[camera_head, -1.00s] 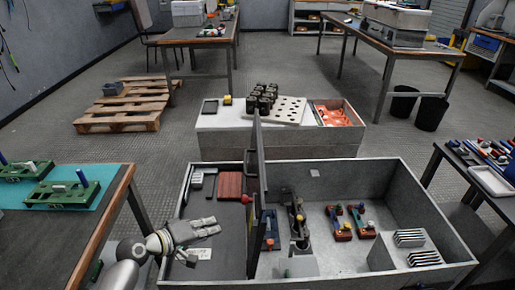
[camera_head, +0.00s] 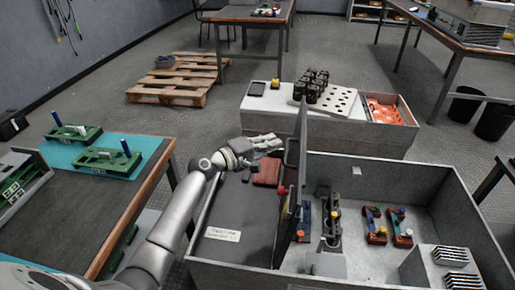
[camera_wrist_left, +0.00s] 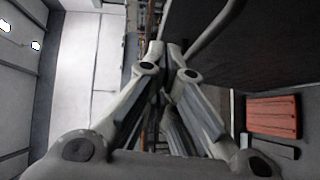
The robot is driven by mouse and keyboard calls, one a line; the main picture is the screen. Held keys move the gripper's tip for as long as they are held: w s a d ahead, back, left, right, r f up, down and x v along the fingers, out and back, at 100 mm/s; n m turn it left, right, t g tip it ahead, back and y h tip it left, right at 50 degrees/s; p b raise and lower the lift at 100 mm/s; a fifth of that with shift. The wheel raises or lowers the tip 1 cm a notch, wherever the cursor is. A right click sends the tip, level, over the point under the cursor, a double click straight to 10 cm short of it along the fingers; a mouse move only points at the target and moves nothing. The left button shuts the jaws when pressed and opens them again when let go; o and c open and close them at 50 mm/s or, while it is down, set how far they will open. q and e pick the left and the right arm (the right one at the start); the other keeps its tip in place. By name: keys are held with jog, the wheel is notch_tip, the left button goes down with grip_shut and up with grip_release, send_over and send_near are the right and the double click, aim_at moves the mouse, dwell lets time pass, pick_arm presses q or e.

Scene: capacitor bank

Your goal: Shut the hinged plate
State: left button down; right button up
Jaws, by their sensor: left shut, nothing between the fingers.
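The hinged plate (camera_head: 292,165) is a dark panel standing nearly upright, seen almost edge-on, across the grey open box (camera_head: 350,168). In the left wrist view the plate (camera_wrist_left: 245,50) fills the upper right as a dark surface with a grey bar along it. My left gripper (camera_head: 277,141) is shut and empty near the box's far wall, to the left of the plate. Its fingertips (camera_wrist_left: 166,52) look close beside the plate; I cannot tell whether they touch. My right gripper is not in view.
Left of the plate, the box holds a red ribbed block (camera_head: 266,172) and a white label (camera_head: 222,234). Right of it are a black upright mechanism (camera_head: 332,220) and red-and-blue parts (camera_head: 375,225). A bench with green fixtures (camera_head: 110,160) stands left. A white-topped box (camera_head: 275,98) stands behind.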

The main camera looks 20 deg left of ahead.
aim_at(286, 152)
pick_arm(q)
jog(key=d, duration=0.1)
jog(key=w+d, duration=0.1)
jog(key=d, duration=0.1)
jog(key=w+d, duration=0.1)
jog(key=shift+w+d+f, duration=0.15)
jog(key=shift+d+f, duration=0.1)
jog(key=shift+f, duration=0.05)
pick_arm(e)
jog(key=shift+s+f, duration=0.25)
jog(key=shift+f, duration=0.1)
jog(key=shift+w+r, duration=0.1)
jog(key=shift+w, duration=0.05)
pick_arm(q)
jog(key=shift+p, duration=0.3)
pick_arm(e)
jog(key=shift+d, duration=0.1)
